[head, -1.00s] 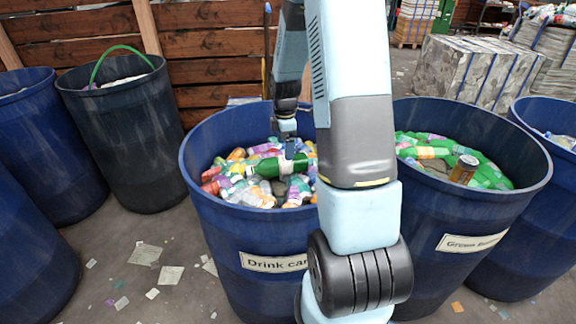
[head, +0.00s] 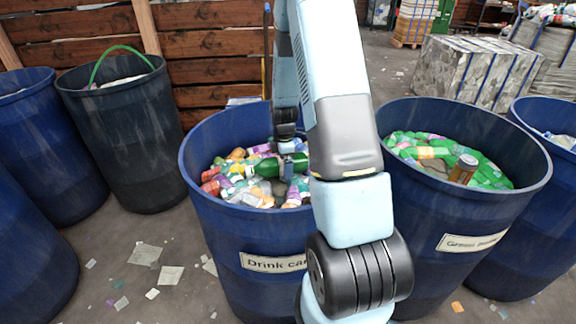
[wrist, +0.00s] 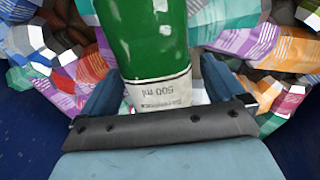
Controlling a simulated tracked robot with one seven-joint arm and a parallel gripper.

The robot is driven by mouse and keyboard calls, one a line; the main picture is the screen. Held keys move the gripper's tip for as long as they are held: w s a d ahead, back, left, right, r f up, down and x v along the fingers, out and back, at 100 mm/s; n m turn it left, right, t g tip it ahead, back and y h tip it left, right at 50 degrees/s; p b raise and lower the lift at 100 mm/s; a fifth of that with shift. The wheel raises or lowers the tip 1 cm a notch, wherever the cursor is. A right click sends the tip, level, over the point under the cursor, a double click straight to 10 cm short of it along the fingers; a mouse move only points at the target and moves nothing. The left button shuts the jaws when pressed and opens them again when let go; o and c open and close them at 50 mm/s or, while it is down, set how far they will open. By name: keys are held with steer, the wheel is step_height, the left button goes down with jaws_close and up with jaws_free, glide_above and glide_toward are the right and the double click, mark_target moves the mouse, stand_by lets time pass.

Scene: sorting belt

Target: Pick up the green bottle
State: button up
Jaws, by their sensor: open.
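The green bottle (head: 267,168) lies on top of the mixed cans and containers in the blue bin labelled "Drink cans" (head: 205,215). In the wrist view the bottle (wrist: 145,38) runs down the middle, with its white "500 ml" label near my gripper. My gripper (wrist: 157,85) is open, with one finger on either side of the bottle. In the head view my gripper (head: 287,165) is down at the bottle, and my arm hides the right part of the bin. Whether the fingers touch the bottle cannot be told.
A second blue bin (head: 400,215) at the right holds green bottles and a brown-gold can (head: 463,170). More bins stand at the left and far right. A wooden fence (head: 220,45) rises behind.

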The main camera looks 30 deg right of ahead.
steer(key=shift+c, duration=0.3)
steer(key=c, duration=1)
steer(key=shift+o, duration=0.2)
steer(key=shift+r, duration=0.5)
step_height(320, 180, up, 3)
steer(key=shift+d+f, duration=0.1)
steer(key=shift+f, duration=0.1)
steer(key=s+d+r, duration=0.2)
steer(key=s+r, duration=0.2)
steer(key=s, duration=0.2)
steer(key=s+d+r, duration=0.2)
steer(key=s+r, duration=0.3)
steer(key=s, duration=0.2)
steer(key=shift+d+r, duration=0.25)
steer(key=shift+r, duration=0.1)
steer(key=shift+s+r, duration=0.1)
steer(key=shift+r, duration=1.8)
